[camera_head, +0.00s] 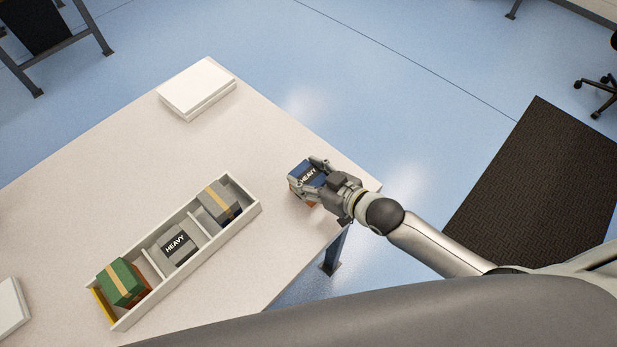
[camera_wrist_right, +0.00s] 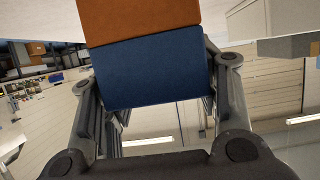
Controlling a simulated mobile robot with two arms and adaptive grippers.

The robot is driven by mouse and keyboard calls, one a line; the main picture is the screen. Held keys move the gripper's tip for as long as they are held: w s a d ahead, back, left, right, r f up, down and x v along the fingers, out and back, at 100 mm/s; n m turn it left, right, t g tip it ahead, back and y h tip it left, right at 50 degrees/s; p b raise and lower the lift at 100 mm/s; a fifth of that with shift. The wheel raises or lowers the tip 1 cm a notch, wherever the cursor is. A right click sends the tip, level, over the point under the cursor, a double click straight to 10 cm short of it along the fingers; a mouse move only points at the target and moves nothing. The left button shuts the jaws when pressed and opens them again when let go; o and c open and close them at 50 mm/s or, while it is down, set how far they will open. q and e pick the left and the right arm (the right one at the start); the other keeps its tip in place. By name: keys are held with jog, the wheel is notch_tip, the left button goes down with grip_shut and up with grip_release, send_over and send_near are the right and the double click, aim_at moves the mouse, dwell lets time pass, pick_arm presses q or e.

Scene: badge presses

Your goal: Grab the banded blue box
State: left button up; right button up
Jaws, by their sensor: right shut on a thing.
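My left gripper is not in view.
A white divided tray (camera_head: 187,291) also holds a grey "HEAVY" box (camera_head: 176,246) and a green box with a tan band (camera_head: 123,281). A white flat block (camera_head: 196,88) lies at the far corner of the table (camera_head: 100,190). The table centre is clear.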

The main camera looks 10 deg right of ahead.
aim_at(309, 176)
jog(key=shift+r, duration=0.1)
jog(key=c, duration=0.3)
jog(key=shift+c, duration=0.2)
jog(key=shift+r, duration=0.55)
notch_tip(309, 176, up, 2)
jog(key=shift+r, duration=0.15)
jog(key=s+r, duration=0.4)
jog(key=shift+s+d+r, duration=0.15)
jog(key=shift+s+r, duration=0.05)
jog(key=shift+r, duration=0.2)
jog(key=s+r, duration=0.4)
jog(key=s, duration=0.5)
jog(key=shift+s+d+r, duration=0.25)
jog(key=shift+d+r, duration=0.05)
jog(key=shift+r, duration=0.1)
